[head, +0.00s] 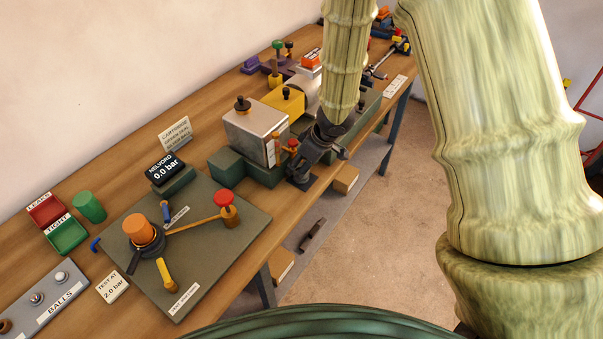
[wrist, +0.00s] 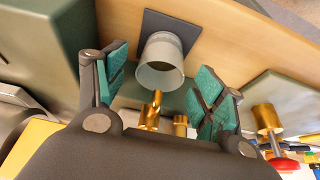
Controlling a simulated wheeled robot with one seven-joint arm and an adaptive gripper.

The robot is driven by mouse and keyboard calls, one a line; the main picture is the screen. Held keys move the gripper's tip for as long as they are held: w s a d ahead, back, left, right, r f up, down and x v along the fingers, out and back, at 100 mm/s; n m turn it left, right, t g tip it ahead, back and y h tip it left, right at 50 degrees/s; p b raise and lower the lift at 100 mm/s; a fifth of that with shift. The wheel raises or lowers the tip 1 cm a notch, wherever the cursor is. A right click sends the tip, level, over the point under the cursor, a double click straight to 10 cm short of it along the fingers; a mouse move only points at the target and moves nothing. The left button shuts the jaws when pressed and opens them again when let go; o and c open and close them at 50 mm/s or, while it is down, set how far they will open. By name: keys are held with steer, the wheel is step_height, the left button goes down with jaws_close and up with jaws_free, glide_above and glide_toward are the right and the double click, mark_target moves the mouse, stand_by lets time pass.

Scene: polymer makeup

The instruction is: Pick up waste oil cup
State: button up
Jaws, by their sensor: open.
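The waste oil cup appears to be the pale grey, open-topped cylinder (wrist: 158,66) in the wrist view. It stands on a dark square pad (wrist: 184,24) on the wooden bench. My gripper (wrist: 162,74) is open, with one green-padded finger on each side of the cup in this view. The fingers look apart from the cup, and nothing is held. In the head view my gripper (head: 303,166) is low at the bench's front edge, and I cannot make out the cup there. Brass fittings (wrist: 153,108) show between the fingers, just below the cup in the picture.
A metal box (head: 255,132) on a green base stands left of my gripper. A green block (head: 362,108) is on its right. A red-knobbed brass valve (wrist: 268,130) shows at the right of the wrist view. The bench's front edge (head: 262,258) is close by.

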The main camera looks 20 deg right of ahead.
steer(key=shift+x, duration=1.15)
steer(key=c, duration=1.1)
steer(key=shift+r, duration=0.15)
